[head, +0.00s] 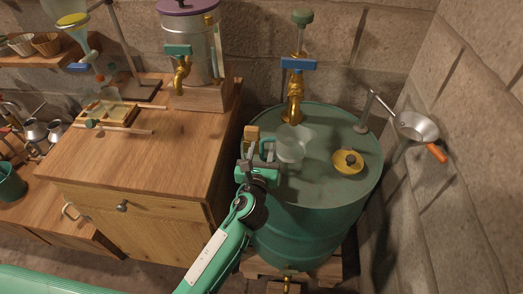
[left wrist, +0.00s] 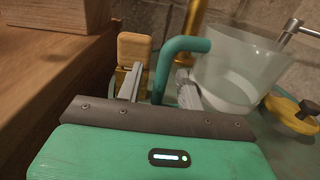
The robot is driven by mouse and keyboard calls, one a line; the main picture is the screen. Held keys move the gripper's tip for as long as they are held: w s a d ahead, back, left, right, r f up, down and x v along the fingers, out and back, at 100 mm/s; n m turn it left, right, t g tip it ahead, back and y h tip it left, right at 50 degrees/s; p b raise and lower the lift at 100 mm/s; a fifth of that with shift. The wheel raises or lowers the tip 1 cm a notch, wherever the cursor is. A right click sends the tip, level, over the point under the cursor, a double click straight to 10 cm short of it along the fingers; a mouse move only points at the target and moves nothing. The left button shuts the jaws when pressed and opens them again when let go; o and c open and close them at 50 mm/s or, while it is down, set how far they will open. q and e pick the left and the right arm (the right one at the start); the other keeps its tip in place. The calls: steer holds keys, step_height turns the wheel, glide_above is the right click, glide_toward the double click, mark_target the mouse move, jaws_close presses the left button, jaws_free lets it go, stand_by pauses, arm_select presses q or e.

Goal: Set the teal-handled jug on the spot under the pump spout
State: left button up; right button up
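The jug (head: 290,149) is a clear, translucent vessel on or just above the green drum's lid (head: 325,190), in front of the brass pump (head: 292,108). Its teal handle (left wrist: 161,72) faces left. In the left wrist view the jug's body (left wrist: 235,70) looks upright. My left gripper (head: 262,152) is at the handle. In the left wrist view its fingers (left wrist: 158,88) stand on either side of the handle with a visible gap on the left, so it looks open. The spot under the spout is not clearly seen. My right gripper is not in view.
A yellow lid with a black knob (head: 348,161) lies on the drum right of the jug. A wooden block (head: 251,134) is just beyond my left gripper. A wooden cabinet (head: 150,165) stands left.

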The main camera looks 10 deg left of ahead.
arm_select(q)
steer(key=shift+s, duration=0.1)
